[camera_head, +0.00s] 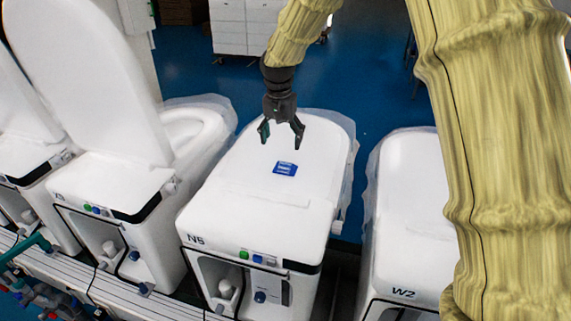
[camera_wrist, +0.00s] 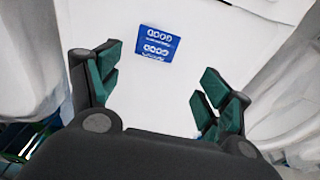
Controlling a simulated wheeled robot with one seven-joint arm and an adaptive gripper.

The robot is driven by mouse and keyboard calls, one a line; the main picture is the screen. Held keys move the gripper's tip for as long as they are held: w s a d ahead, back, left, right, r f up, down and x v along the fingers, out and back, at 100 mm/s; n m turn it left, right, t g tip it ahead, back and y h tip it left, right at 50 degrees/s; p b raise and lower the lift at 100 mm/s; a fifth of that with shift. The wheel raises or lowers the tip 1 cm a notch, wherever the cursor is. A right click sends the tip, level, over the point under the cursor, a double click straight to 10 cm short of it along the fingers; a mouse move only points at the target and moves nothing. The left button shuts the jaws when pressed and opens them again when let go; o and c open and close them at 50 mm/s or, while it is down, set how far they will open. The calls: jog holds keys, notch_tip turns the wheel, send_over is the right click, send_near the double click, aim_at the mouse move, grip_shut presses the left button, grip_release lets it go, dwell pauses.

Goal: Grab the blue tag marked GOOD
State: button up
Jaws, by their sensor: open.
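In the wrist view the tag (camera_wrist: 157,44) shows white lettering that reads GOOD, upside down in part, with smaller print too fine to read. My gripper (camera_head: 281,135) is open and empty, fingers pointing down, above the lid and a little behind and left of the tag in the head view. In the wrist view my gripper (camera_wrist: 160,90) has its green-padded fingers apart, with the tag beyond the fingertips and untouched.
A toilet with its lid raised (camera_head: 85,75) stands to the left. A toilet marked W2 (camera_head: 410,200) with a closed lid stands to the right. White cabinets (camera_head: 245,25) are at the back on the blue floor (camera_head: 350,85). The lid around the tag is clear.

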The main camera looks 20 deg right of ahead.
aim_at(286, 164)
jog(key=f, duration=0.2)
jog(key=f+p, duration=0.1)
jog(key=shift+w+d+f, duration=0.15)
jog(key=shift+d+f, duration=0.1)
jog(key=shift+f, duration=0.1)
jog(key=shift+d+f+p, duration=0.1)
jog(key=shift+f+p, duration=0.35)
jog(key=shift+f, duration=0.15)
jog(key=shift+d+f+p, duration=0.15)
jog(key=shift+f+p, duration=0.3)
jog(key=shift+f, duration=0.6)
jog(key=shift+d+f+p, duration=0.1)
jog(key=shift+f+p, duration=0.35)
jog(key=shift+f, duration=0.6)
jog(key=c, duration=0.9)
